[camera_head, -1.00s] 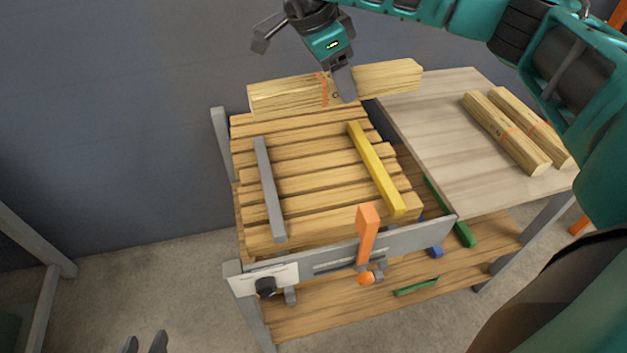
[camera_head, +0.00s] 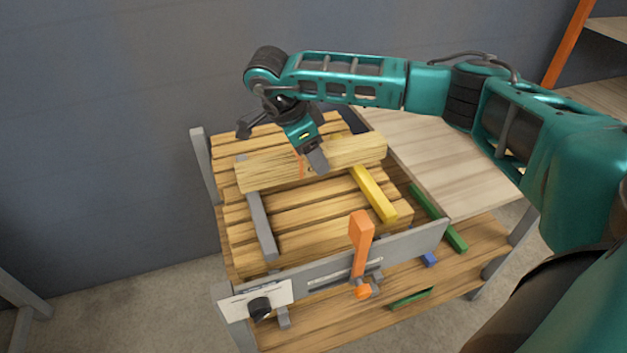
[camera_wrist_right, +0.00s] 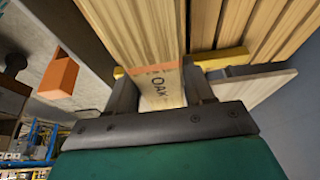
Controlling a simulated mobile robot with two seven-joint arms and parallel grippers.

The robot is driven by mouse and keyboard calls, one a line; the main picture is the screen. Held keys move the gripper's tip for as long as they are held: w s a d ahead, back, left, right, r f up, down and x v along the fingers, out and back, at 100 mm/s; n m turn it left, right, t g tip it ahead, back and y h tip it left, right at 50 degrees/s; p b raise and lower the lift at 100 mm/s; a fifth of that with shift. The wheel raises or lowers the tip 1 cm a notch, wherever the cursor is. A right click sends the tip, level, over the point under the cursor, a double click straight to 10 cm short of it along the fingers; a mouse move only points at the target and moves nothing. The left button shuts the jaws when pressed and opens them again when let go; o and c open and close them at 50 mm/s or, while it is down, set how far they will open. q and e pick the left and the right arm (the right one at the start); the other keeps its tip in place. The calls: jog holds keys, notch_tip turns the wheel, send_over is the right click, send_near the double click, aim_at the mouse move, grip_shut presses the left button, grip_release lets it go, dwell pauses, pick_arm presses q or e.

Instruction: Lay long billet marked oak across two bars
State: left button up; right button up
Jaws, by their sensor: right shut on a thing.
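The billet extends across the upper parts of the grey bar (camera_head: 262,228) and the yellow bar (camera_head: 375,195), covering part of each. I cannot tell whether it touches them. The bars lie apart on a layer of wooden slats (camera_head: 300,217). My left gripper is not in view.
An orange upright lever (camera_head: 361,230) stands at the front metal rail (camera_head: 415,243), with a dark knob (camera_head: 259,308) to its left. A pale side table (camera_head: 440,160) adjoins at right, partly hidden by my right arm. Green and blue pieces lie on the lower shelf (camera_head: 390,312).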

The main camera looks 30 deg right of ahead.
aim_at(290, 157)
jog(key=shift+f+b, duration=0.45)
jog(key=shift+f, duration=2.55)
jog(key=shift+f, duration=0.2)
jog(key=o, duration=1.4)
jog(key=shift+r, duration=0.25)
jog(key=p+v, duration=0.2)
jog(key=v, duration=1)
jog(key=shift+f, duration=0.1)
